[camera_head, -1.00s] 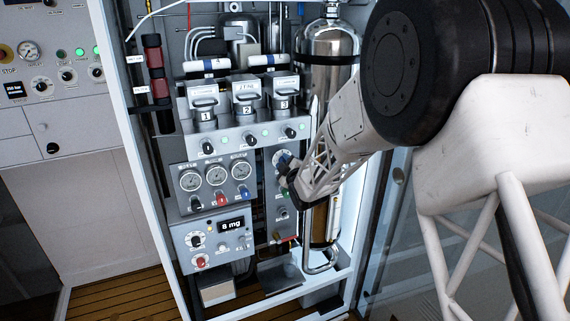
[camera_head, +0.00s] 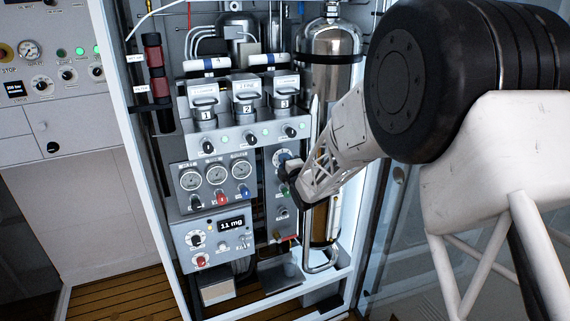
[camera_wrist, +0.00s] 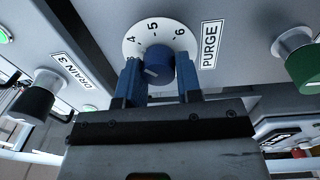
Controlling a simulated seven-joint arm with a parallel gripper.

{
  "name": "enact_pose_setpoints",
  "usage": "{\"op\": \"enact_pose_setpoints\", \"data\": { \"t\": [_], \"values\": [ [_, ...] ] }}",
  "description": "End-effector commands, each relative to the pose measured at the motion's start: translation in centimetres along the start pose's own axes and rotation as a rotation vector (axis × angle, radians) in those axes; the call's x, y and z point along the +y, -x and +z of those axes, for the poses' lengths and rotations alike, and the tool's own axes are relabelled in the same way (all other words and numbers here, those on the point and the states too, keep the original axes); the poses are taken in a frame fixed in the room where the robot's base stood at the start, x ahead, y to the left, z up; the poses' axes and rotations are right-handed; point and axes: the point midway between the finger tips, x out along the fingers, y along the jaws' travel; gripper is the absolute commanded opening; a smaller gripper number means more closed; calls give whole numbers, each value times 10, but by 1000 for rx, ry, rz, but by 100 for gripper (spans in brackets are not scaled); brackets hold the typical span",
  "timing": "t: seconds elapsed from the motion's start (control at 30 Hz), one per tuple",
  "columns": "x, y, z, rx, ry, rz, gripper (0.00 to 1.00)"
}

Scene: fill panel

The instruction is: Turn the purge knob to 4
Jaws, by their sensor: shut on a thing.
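The purge knob (camera_wrist: 155,58) is a round blue knob on a white dial, with the numbers 4, 5 and 6 showing and a PURGE label (camera_wrist: 209,44) beside it. A pale mark shows on the knob's face, towards its lower left in the wrist view; I cannot tell which number the knob is set to. My gripper (camera_wrist: 158,70) has a blue finger on either side of the knob and is shut on it. In the head view the dial (camera_head: 282,156) is partly covered by my gripper (camera_head: 291,168).
A green knob (camera_wrist: 305,66) is to the right of the PURGE label, and a black DRAIN 3 knob (camera_wrist: 36,100) is at the left. A steel cylinder (camera_head: 331,45) stands close behind my arm. A display (camera_head: 231,225) reads 11 mg.

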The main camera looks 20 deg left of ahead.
Motion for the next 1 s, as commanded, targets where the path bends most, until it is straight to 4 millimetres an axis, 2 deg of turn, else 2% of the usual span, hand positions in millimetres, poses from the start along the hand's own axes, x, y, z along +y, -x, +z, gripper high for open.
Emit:
{"op": "enact_pose_setpoints", "data": {
  "t": [0.3, 0.33, 0.5, 1.0],
  "values": [
    [-1, 0, 0, 0, 0, -1, 9],
    [-1, 0, 0, 0, 0, -1, 36],
    [0, 0, 0, 0, 0, -1, 58],
    [0, 7, 0, 0, 0, 0, 58]
  ]
}}
